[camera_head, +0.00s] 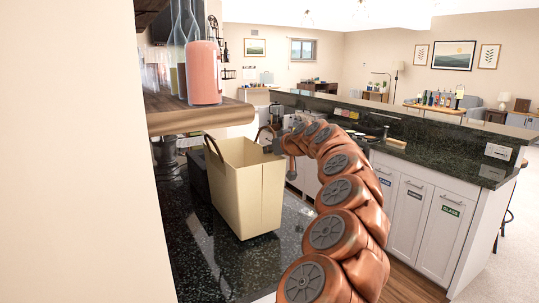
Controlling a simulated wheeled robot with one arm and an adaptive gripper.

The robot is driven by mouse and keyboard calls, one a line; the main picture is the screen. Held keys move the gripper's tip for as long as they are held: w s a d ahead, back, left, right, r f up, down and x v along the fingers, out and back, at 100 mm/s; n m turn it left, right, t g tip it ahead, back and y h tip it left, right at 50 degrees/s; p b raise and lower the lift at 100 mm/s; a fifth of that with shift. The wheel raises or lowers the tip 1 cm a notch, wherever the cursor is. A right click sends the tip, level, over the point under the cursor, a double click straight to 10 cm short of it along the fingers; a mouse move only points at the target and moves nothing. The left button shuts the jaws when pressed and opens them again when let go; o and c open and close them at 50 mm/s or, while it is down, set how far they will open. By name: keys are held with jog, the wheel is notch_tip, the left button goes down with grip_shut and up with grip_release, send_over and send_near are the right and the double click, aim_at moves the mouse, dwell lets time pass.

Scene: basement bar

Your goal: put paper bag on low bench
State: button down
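The tan paper bag (243,190) is upright and open at the top, with dark loop handles. It is on or just above the dark speckled counter at left; I cannot tell whether its base touches. My arm curves in from the lower right, and my gripper (276,144) is at the bag's upper right rim, close to the far handle. The fingers are small and partly hidden, so I cannot tell whether they are shut on the bag. I cannot make out a low bench in this view.
A wooden shelf (196,121) with bottles (203,72) overhangs the counter (199,258) at left. A dark box stands behind the bag. Across the aisle are white cabinets (409,213) under a dark bar counter (430,153). Wooden floor (405,285) shows at lower right.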

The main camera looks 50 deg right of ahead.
jog(key=shift+f, duration=1)
jog(key=c, duration=1.3)
grip_release()
